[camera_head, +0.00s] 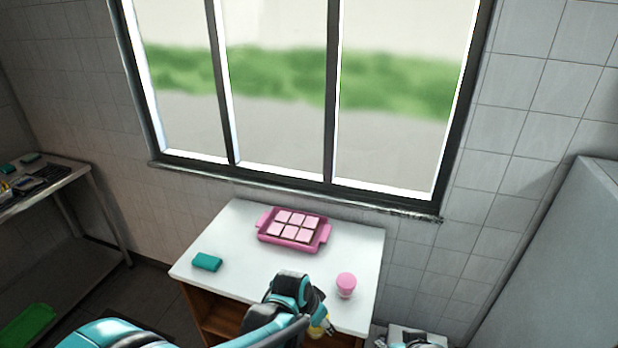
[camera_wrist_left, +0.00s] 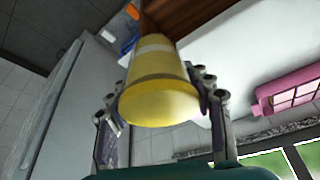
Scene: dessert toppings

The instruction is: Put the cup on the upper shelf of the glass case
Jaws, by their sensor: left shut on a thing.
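A yellow cup (camera_wrist_left: 160,98) with a pale band is held between the fingers of my left gripper (camera_wrist_left: 162,105) in the left wrist view. Its wider yellow end faces the camera. In the head view my left gripper (camera_head: 318,322) is low at the front right of the white table, with a small yellow part of the cup (camera_head: 327,328) showing beside it. The rest of the cup is hidden by the gripper and wrist there. I cannot make out a glass case or its shelves in either view. My right gripper is not clearly visible.
The white table (camera_head: 235,235) holds a pink tray (camera_head: 323,234) of pink squares, a teal block (camera_head: 207,262) and a pink-lidded jar (camera_head: 346,284) near my left gripper. A metal shelf unit (camera_head: 65,185) stands left. A grey cabinet (camera_head: 555,255) stands right. A window is behind.

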